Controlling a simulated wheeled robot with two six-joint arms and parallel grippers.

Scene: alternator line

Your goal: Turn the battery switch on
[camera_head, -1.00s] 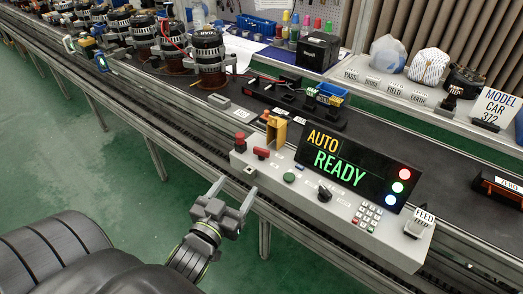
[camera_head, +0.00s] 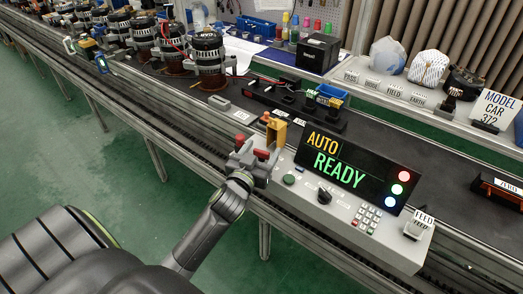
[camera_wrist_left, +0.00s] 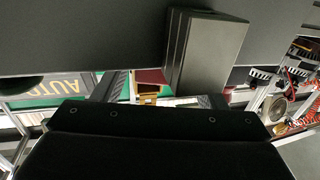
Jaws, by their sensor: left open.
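The control box (camera_head: 318,208) stands at the conveyor's near edge. At its left end are two red switch knobs, one farther left (camera_head: 240,138) and one nearer the middle (camera_head: 262,153); their labels are too small to read, so I cannot tell which is the battery switch. My left gripper (camera_head: 254,160) is open at this end of the box, its fingers close around the area of the red knobs and partly hiding them. Contact cannot be told. In the left wrist view, red and orange parts show between the fingers (camera_wrist_left: 160,90).
An AUTO READY display (camera_head: 335,160) stands behind the box, with a black selector knob (camera_head: 324,193) and keypad (camera_head: 367,216) before it. A yellow-orange block (camera_head: 276,130) stands just behind the gripper. Alternators (camera_head: 209,60) line the conveyor at the back left.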

